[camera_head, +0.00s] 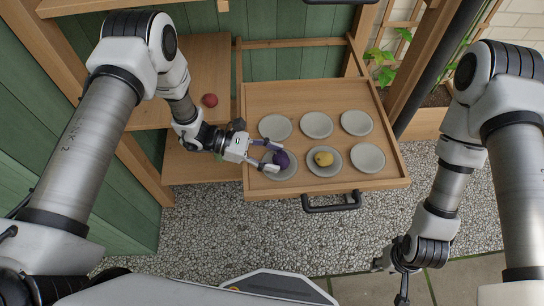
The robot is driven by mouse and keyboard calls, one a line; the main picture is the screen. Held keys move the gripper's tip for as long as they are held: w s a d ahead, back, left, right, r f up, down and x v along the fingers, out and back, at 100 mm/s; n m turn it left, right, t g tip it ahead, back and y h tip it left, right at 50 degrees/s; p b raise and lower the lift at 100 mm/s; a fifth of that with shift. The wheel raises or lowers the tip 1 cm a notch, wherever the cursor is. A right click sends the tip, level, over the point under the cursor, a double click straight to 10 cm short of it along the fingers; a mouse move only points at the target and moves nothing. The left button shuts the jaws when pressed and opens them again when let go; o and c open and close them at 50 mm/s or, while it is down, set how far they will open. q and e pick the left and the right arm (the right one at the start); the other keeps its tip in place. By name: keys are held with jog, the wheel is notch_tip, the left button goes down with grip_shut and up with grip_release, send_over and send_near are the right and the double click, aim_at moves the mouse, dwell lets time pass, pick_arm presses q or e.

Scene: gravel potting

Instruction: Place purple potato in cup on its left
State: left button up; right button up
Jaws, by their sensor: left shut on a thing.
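A dark purple potato (282,158) is between the fingers of my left gripper (272,157), which comes in from the left and is shut on it. The potato is over the front-left pale grey saucer (277,176); I cannot tell whether it touches it. No tall cup shows; the dishes are shallow, in two rows on a wooden drawer tray (250,105). My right gripper (402,290) hangs low at the bottom right, over the ground and away from the tray; its fingers are too unclear to read.
A yellow round thing (323,158) sits on the front-middle saucer (325,170). The back-row saucers and the front-right saucer (367,158) are empty. A red round thing (210,100) lies on the wooden shelf at left. A black handle (333,207) juts from the tray's front.

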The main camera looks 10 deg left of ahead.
pick_arm(q)
jog(key=shift+f+b, duration=0.3)
jog(key=shift+f, duration=0.4)
jog(key=o, duration=1.2)
jog(key=shift+r, duration=0.1)
